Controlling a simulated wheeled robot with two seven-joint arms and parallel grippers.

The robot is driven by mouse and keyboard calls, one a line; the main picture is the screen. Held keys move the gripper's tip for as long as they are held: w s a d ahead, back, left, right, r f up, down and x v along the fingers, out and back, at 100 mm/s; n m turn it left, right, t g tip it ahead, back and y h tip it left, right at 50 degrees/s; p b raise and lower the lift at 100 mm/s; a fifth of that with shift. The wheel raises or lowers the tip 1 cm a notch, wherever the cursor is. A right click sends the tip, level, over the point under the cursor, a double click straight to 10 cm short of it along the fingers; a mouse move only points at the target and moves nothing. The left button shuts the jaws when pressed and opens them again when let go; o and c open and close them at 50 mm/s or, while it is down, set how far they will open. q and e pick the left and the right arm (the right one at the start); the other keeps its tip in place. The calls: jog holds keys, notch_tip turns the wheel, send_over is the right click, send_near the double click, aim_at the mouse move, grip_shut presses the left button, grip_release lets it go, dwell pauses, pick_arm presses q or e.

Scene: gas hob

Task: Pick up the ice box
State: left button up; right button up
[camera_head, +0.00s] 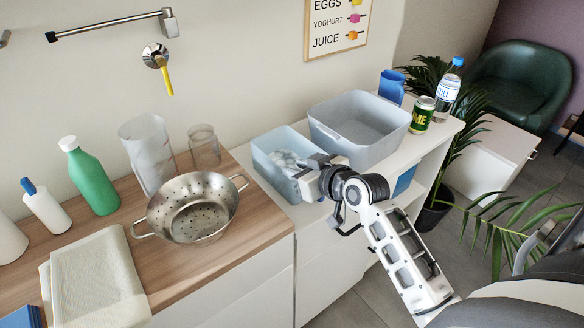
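The ice box, a small light-blue open box (264,162) with pale, ice-like lumps in it, stands on the white counter just right of the wooden worktop. My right gripper (304,178) is at the right side of this box, and its wrist hides part of that side and the near right corner. The fingers are small and partly hidden, so I cannot tell whether they are open or shut, or touching the wall. My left gripper is not in view.
A larger grey tub (385,148) stands close behind and right of the box. A metal colander (190,208) and clear containers (146,153) stand to the left.

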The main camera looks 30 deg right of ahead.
jog(key=x, duration=0.7)
jog(key=shift+w+a+f+p, duration=0.1)
jog(key=shift+w+a+p, duration=0.05)
jog(key=shift+a+p, duration=0.2)
jog(key=shift+c, duration=0.3)
grip_shut()
dwell(0.8)
